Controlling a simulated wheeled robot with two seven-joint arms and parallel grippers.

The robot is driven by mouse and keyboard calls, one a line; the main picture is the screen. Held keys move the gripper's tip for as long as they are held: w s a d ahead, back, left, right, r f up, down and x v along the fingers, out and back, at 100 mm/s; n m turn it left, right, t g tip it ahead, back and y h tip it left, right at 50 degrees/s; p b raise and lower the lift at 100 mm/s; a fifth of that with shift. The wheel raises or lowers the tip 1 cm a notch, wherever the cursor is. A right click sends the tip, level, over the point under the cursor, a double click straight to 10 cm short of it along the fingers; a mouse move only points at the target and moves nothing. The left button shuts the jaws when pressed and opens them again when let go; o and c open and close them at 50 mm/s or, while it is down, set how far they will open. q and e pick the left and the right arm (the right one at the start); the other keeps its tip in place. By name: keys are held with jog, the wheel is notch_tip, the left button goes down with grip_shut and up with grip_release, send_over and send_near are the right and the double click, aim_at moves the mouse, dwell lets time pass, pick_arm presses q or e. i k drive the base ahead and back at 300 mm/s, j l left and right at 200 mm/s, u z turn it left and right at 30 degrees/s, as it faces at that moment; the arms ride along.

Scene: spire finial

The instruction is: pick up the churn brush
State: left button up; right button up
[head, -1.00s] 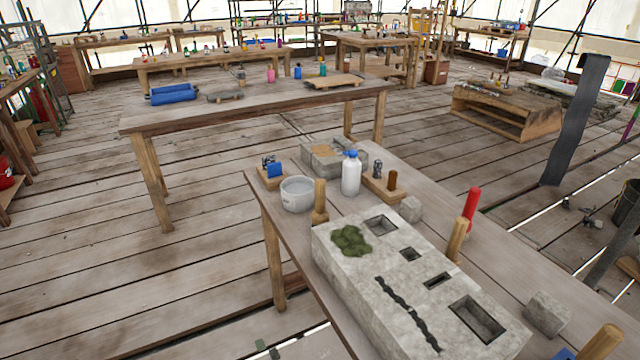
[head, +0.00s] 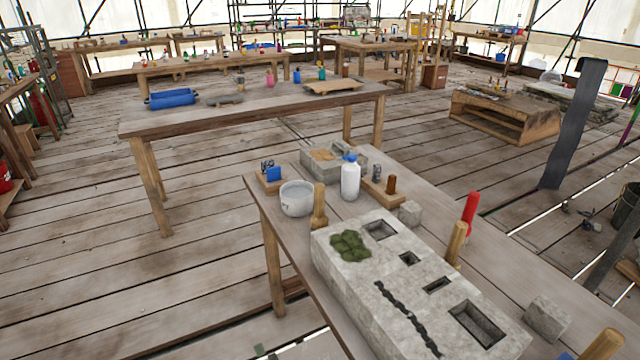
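No thing here is plainly marked as the churn brush. A wooden-handled tool with a wider lower end (head: 319,207) stands upright at the left rear edge of the pale stone block (head: 345,285) on the near bench. It looks most like a brush, but its bristles cannot be made out. Another wooden handle (head: 457,243) rises behind the block's right side, and a third handle (head: 604,345) shows at the lower right edge; their lower ends are hidden or unclear. Neither of my grippers is in view.
The near bench (head: 480,225) also holds a grey pot (head: 297,199), a white bottle (head: 350,178), a red-handled tool (head: 469,212) and a small stone cube (head: 547,318). Green moss (head: 349,246) lies on the block. A long table (head: 250,110) stands behind, with plank floor between.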

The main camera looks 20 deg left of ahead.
aim_at(319, 220)
jog(key=i+j+z, duration=0.3)
jog(key=j+z, duration=0.25)
jog(key=j, duration=0.3)
jog(key=i+j+z, duration=0.1)
jog(key=j+z, duration=0.2)
jog(key=j, duration=0.2)
jog(key=j+z, duration=0.3)
jog(key=j, duration=0.15)
jog(key=i+j, duration=0.05)
